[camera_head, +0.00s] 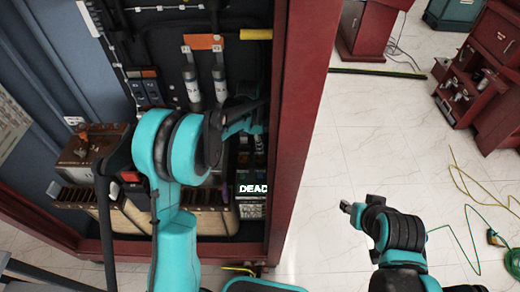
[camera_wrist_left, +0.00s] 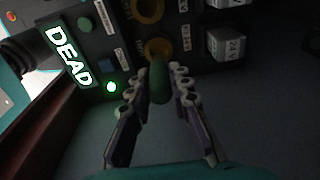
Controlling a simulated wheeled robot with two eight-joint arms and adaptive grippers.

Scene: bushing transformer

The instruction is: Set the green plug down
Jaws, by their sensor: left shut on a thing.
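The green plug (camera_wrist_left: 158,83) is between the fingers of my left gripper (camera_wrist_left: 156,76) in the left wrist view. The gripper is shut on it. The plug's far end points at a yellow ring socket (camera_wrist_left: 158,47) on the dark panel; whether it touches the socket or sits in it I cannot tell. In the head view my left gripper (camera_head: 243,120) is inside the red cabinet, partly hidden by my arm, and the plug cannot be made out. My right gripper (camera_head: 350,208) is outside the cabinet over the floor; its fingers are too small to read.
A lit DEAD display (camera_wrist_left: 68,55) is on the panel, with a second yellow ring (camera_wrist_left: 148,10) above the first. The red cabinet frame (camera_head: 301,120) stands right of my left arm. The tiled floor (camera_head: 340,150) holds loose cables (camera_head: 470,205) at right.

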